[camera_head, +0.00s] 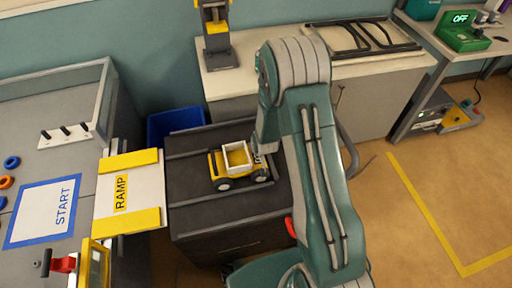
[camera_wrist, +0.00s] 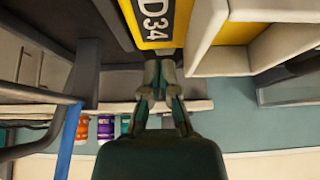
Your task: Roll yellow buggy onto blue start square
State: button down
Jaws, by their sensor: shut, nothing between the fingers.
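The yellow buggy (camera_head: 217,168) with a white load bed stands on its wheels on a dark bench top, between low rails. In the wrist view its yellow panel (camera_wrist: 156,40) with a dark "D34" plate is very close. My gripper (camera_wrist: 159,68) is shut and empty, with its fingertips right at that panel; I cannot tell whether they touch. In the head view my arm comes down at the buggy's right end and the fingertips are hidden. The blue start square (camera_head: 32,238), a blue-edged white mat marked START, lies on the grey table at the far left.
A white ramp (camera_head: 134,201) with yellow side strips bridges the dark bench (camera_head: 187,213) and the grey table (camera_head: 22,172). Small coloured rings (camera_head: 6,182) lie left of the mat. A blue bin (camera_head: 160,124) stands behind. A red clamp (camera_head: 63,264) is at the table's front.

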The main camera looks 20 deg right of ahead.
aim_at(210, 163)
dwell(0.4)
jog(key=shift+f, duration=1.6)
jog(key=shift+a, duration=8.6)
jog(key=shift+a, duration=0.1)
jog(key=shift+a, duration=8.5)
